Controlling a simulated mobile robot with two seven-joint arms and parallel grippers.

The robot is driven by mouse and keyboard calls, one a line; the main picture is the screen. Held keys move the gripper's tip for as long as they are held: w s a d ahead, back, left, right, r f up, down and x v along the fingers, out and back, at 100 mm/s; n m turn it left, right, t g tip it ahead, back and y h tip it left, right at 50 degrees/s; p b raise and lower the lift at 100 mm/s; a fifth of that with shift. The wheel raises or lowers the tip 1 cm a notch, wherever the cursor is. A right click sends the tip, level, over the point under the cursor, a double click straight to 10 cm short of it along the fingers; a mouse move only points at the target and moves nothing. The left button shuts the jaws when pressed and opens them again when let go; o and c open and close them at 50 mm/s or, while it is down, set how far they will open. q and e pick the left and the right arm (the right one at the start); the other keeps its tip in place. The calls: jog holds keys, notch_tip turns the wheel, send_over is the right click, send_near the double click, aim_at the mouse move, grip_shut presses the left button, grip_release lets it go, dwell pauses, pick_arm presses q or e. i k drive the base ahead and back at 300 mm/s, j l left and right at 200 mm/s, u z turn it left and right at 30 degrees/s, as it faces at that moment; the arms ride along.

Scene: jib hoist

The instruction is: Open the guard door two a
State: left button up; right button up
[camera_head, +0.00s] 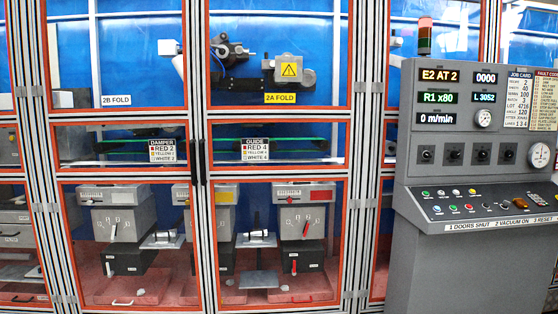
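Guard door two a (204,245) is the tall right-hand door of the middle pair, with a yellow "2A FOLD" label (280,98) behind its upper pane. It has a grey aluminium frame, red-orange edging and clear panes, and looks shut. A dark vertical handle (203,162) sits at its left edge, close beside a similar handle (192,162) on the neighbouring door. That neighbour shows a white "2B FOLD" label (116,100) and also looks shut. Neither of my grippers is in view, so nothing shows touching the doors.
A grey control console (470,180) with lit displays, knobs and buttons stands at the right, in front of the guard frame. Behind the doors are a "GUIDE" card (255,150), grey dial units and reddish trays.

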aim_at(208, 114)
jog(key=i+j, duration=0.1)
jog(key=i, duration=0.8)
jog(key=i+j, duration=0.1)
jog(key=i, duration=0.8)
